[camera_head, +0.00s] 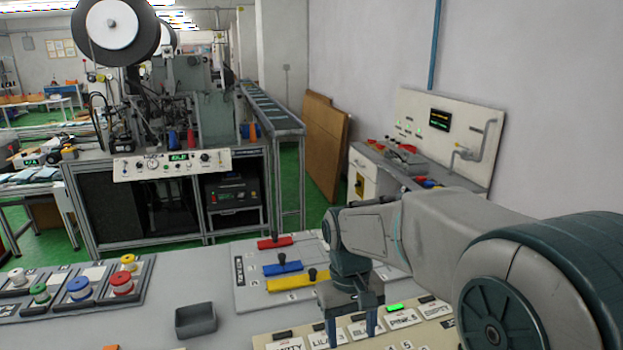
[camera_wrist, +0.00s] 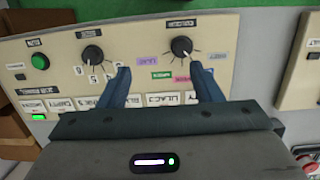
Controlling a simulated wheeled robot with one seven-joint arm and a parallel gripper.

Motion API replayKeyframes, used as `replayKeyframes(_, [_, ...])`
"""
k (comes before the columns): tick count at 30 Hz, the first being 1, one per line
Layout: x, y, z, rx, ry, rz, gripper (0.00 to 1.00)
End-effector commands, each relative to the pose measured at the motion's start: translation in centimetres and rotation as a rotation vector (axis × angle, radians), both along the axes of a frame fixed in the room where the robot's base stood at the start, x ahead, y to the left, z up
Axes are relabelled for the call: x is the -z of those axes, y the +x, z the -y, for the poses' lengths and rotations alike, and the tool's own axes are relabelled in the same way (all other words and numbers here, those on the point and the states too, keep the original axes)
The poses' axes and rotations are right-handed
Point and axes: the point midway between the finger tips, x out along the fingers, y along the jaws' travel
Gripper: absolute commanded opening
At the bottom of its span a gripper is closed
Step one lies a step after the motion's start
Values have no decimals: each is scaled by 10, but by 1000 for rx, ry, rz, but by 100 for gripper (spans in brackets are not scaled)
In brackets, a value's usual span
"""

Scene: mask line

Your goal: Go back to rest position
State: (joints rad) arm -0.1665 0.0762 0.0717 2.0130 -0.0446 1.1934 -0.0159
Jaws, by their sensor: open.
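My gripper (camera_head: 349,322) is at the lower middle of the head view, at the end of my arm, which reaches in from the right. Its two fingers are apart with nothing between them; they also show in the wrist view (camera_wrist: 160,78). It is over a cream control panel (camera_head: 440,331) with labelled keys. In the wrist view this panel (camera_wrist: 65,70) has two black knobs, the left one (camera_wrist: 92,54) and the right one (camera_wrist: 181,46), and a green button (camera_wrist: 39,62). Whether the fingers touch the panel cannot be told.
A slider board with red (camera_head: 274,242), blue (camera_head: 283,268) and yellow (camera_head: 298,282) bars lies just beyond the gripper. A dark grey bin (camera_head: 195,319) and a panel of coloured buttons (camera_head: 80,288) stand to the left. Bare grey table lies between them.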

Motion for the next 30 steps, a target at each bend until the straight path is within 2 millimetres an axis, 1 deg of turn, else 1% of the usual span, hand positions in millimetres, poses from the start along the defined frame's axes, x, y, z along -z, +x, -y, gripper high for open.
replayKeyframes(1, [-7,-12,10,26,8,38,59])
replayKeyframes(6, [-18,-47,36,101,33,152,59])
replayKeyframes(12, [-20,-89,60,189,62,283,59])
replayKeyframes(15, [-18,-105,68,223,74,335,59])
replayKeyframes(18, [-15,-116,72,246,81,371,59])
replayKeyframes(21, [-13,-122,76,258,86,392,59])
replayKeyframes(30, [-12,-124,76,263,88,398,59])
